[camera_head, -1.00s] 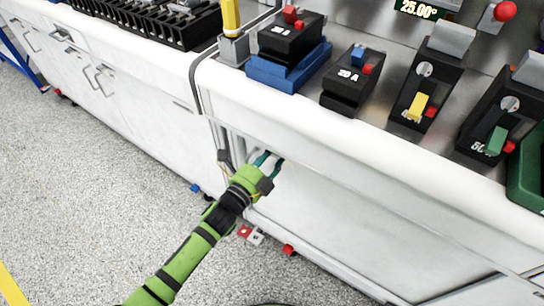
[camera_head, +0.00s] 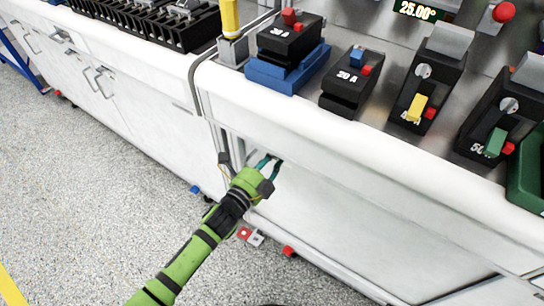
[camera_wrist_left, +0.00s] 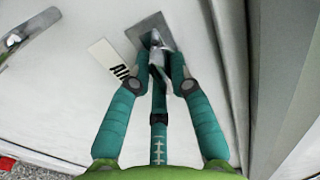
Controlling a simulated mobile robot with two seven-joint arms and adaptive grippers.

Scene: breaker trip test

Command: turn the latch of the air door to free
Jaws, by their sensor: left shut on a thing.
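The latch (camera_wrist_left: 157,60) is a small metal piece on a square metal plate, fixed to the white air door (camera_wrist_left: 95,30). A white label (camera_wrist_left: 110,66) with black letters, "AI..." at its visible end, sits just left of it in the left wrist view. My left gripper (camera_wrist_left: 158,77) has teal fingers on both sides of the latch and is shut on it. In the head view my left gripper (camera_head: 269,163) reaches the white cabinet front below the counter; the latch is mostly hidden there. My right gripper is not in view.
Above, the counter (camera_head: 330,130) holds black breakers, including the one with a yellow lever (camera_head: 417,107). A metal handle (camera_wrist_left: 28,32) is at the wrist view's upper left. Small red and blue items lie by the cabinet's foot. The speckled floor (camera_head: 90,190) is open.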

